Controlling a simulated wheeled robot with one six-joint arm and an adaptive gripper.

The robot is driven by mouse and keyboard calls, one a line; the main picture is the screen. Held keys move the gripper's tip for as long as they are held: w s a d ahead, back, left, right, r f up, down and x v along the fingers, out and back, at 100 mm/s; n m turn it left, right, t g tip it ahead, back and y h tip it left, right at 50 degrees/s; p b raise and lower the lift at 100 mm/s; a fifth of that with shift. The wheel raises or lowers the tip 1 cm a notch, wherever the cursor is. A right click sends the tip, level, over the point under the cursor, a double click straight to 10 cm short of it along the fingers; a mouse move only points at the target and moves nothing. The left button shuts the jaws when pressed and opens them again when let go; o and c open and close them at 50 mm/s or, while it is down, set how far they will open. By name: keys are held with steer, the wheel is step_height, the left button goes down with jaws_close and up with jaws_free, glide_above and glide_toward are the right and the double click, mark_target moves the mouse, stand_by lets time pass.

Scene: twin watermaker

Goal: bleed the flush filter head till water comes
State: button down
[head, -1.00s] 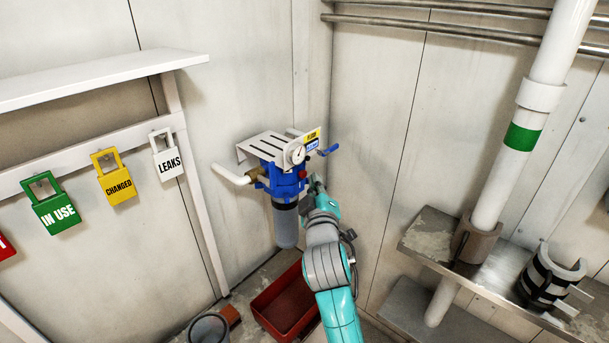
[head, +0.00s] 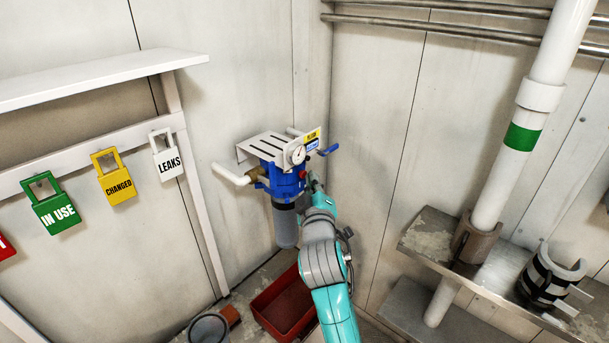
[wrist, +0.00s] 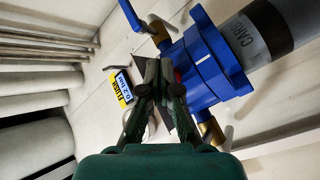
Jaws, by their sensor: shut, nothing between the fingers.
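The blue flush filter head (head: 280,181) is mounted in the corner under a slotted white bracket, with a grey filter bowl (head: 286,226) hanging below it. A round gauge (head: 298,154) sits at the bracket's front. A small red part (head: 302,174) shows on the head's right side. My gripper (head: 314,183) is at the right side of the head, its fingers shut and empty. In the wrist view the shut fingertips (wrist: 160,68) are close beside the blue head (wrist: 208,62) and partly cover a red spot. I cannot tell whether they touch it. No water is visible.
A blue lever (head: 328,149) sticks out right of the head, and a white pipe (head: 232,174) enters from the left. A red tray (head: 262,309) lies below the bowl. A metal shelf (head: 428,236) stands to the right.

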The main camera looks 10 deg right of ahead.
steer(key=shift+w+a, duration=0.25)
steer(key=shift+w, duration=0.1)
stand_by(1.6)
steer(key=shift+s+d, duration=0.5)
steer(key=shift+s, duration=0.2)
steer(key=shift+s+d, duration=0.75)
steer(key=shift+s, duration=0.3)
steer(key=shift+s+d, duration=0.75)
steer(key=shift+s, duration=0.25)
